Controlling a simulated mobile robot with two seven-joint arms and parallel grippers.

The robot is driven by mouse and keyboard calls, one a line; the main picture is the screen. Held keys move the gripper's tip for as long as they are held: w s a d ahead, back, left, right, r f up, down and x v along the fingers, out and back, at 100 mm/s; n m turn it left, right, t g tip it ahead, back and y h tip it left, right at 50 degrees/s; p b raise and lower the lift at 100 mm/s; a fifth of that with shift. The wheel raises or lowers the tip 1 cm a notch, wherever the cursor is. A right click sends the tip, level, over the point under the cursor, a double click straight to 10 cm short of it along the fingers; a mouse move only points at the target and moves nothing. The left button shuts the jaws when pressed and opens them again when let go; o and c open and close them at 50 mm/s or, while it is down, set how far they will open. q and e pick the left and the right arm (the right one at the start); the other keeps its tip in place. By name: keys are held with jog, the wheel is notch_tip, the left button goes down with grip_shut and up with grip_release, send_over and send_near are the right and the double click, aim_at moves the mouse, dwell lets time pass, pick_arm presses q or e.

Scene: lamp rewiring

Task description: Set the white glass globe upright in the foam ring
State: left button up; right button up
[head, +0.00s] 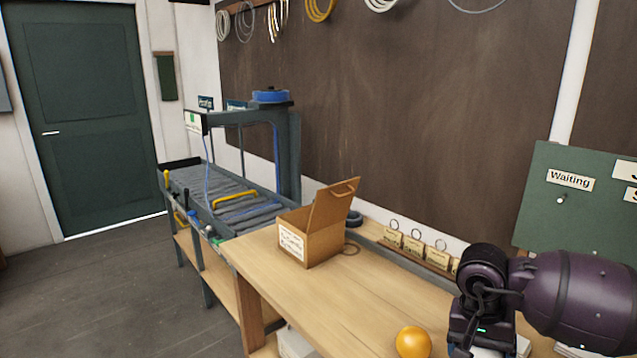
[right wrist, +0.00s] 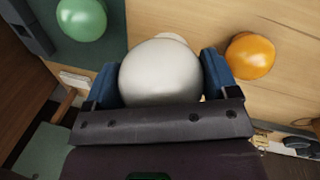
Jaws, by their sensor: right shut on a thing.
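The white glass globe (right wrist: 160,72) fills the space between the two blue fingers of my right gripper (right wrist: 164,62) in the right wrist view. The fingers press on its opposite sides, and the gripper is shut on it. A small pale part shows at the globe's far edge; I cannot tell whether it belongs to the globe. In the head view my right arm is at the lower right and the globe is hidden. A dark ring (head: 353,218) lies behind the cardboard box; I cannot tell whether it is the foam ring. My left gripper is not in view.
An orange ball (head: 413,342) sits on the wooden bench (head: 345,300); it is also right of the globe in the wrist view (right wrist: 250,56). A green ball (right wrist: 82,18) lies on a dark green surface. An open cardboard box (head: 312,238) stands farther along. The bench middle is clear.

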jog(key=a+f+n+t, duration=0.1)
jog(key=a+n, duration=0.5)
jog(key=shift+s+a+f, duration=0.15)
jog(key=shift+s+a, duration=0.15)
jog(key=shift+s, duration=0.15)
jog(key=shift+a, duration=0.1)
